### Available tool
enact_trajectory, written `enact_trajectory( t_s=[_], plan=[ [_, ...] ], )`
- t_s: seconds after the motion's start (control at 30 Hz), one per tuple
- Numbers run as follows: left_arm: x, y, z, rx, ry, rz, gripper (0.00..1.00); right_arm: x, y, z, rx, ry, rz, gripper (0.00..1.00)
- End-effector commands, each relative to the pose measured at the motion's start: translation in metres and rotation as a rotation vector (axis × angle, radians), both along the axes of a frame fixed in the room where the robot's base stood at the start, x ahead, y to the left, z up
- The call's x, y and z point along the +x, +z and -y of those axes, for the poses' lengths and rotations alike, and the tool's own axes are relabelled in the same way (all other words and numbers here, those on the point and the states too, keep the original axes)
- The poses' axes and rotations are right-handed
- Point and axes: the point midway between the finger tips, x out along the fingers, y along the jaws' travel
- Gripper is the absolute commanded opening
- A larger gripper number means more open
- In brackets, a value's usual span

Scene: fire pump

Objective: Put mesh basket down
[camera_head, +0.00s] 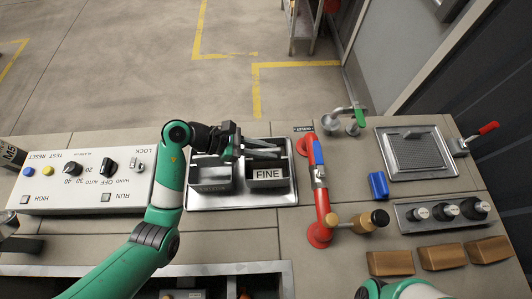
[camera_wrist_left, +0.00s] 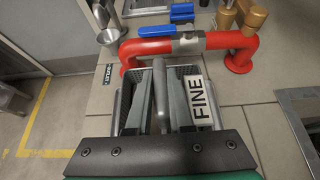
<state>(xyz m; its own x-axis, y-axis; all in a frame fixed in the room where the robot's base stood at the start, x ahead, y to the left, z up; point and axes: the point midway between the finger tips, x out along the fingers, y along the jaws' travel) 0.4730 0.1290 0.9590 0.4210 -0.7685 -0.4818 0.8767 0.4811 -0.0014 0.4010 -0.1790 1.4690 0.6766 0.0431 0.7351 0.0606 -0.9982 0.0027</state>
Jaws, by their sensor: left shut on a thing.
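The mesh basket (camera_head: 268,174) is grey with a label reading FINE and sits at the right side of a metal tray (camera_head: 242,200). In the left wrist view the basket (camera_wrist_left: 200,95) and its label lie just right of the fingers. My left gripper (camera_head: 240,150) is above the tray, shut on the basket's grey handle bar (camera_wrist_left: 160,85), which runs between the fingers (camera_wrist_left: 160,105). Whether the basket's bottom touches the tray is hidden. A second grey basket (camera_head: 210,180) stands at the left of the tray. Only part of my right arm shows at the bottom right.
A red pipe (camera_head: 318,205) with a blue lever rises just right of the tray. A white control panel (camera_head: 85,182) lies to the left. A blue block (camera_head: 378,185), a grated drain (camera_head: 413,152) and brown blocks (camera_head: 442,256) are further right.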

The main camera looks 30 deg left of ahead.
Motion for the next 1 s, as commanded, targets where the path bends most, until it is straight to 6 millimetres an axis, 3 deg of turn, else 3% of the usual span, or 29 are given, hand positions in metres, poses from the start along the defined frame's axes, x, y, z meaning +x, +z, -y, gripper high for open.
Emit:
enact_trajectory(
  t_s=[0.1,0.5,0.53,0.67,1.0],
  plan=[
    [0.000,-0.020,0.000,-0.002,0.000,0.003,0.00,0.000,-0.009,0.000,0.000,0.000,0.000,1.00],
    [0.001,-0.024,0.000,-0.001,0.000,0.005,0.00,0.000,-0.011,0.000,0.000,0.000,0.000,1.00],
    [0.000,-0.024,0.000,0.000,0.000,0.001,0.25,0.000,-0.010,0.000,0.000,0.000,0.000,1.00],
    [0.000,-0.024,0.000,0.000,0.000,0.001,0.49,0.000,-0.010,0.000,0.000,0.000,0.000,1.00],
    [0.000,-0.020,0.000,0.001,0.000,0.001,0.50,0.000,-0.007,0.000,0.000,0.000,0.000,1.00]
  ],
)
